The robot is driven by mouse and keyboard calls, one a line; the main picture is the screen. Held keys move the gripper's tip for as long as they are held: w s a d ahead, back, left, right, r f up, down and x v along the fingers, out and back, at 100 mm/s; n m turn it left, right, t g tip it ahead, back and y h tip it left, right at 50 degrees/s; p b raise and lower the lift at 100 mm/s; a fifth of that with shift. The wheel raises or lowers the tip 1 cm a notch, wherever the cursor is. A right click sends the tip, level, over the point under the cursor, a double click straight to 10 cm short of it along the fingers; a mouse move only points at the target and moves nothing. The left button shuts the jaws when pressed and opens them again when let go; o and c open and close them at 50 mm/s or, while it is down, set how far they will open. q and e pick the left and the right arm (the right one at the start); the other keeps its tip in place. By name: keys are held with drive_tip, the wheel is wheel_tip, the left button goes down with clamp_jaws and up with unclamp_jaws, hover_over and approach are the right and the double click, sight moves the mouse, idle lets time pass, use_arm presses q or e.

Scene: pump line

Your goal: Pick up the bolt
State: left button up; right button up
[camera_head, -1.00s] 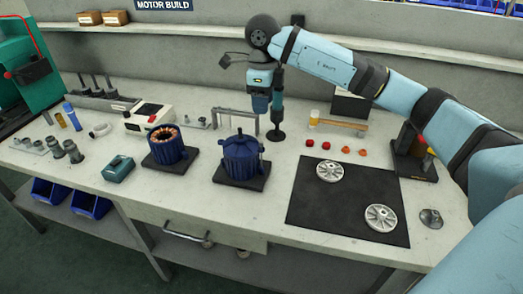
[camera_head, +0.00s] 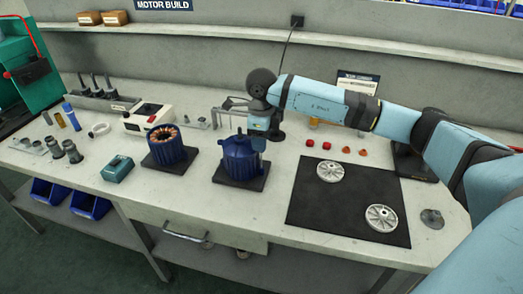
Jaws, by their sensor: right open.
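The gripper is open. Its fingertips are small and blend with the blue housing, so I cannot tell if they touch it. I cannot make out a bolt; it is either too small or hidden by the gripper and housing. The housing stands upright on a dark square base (camera_head: 226,181). My left gripper is not in view.
A blue stator with copper windings (camera_head: 166,145) stands left of the housing. A black mat (camera_head: 335,222) with two pale discs (camera_head: 330,172) lies to the right. Red and orange caps (camera_head: 326,146) sit behind it. The bench front between housing and mat is clear.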

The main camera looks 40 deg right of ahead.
clamp_jaws()
drive_tip(key=shift+r+p, duration=0.35)
drive_tip(key=shift+r, duration=0.2)
use_arm(q)
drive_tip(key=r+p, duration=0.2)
drive_tip(key=p, duration=0.1)
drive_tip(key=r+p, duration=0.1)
drive_tip(key=p, duration=0.1)
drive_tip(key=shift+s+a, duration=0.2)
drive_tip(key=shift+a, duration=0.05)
use_arm(e)
wheel_tip(320, 180, up, 9)
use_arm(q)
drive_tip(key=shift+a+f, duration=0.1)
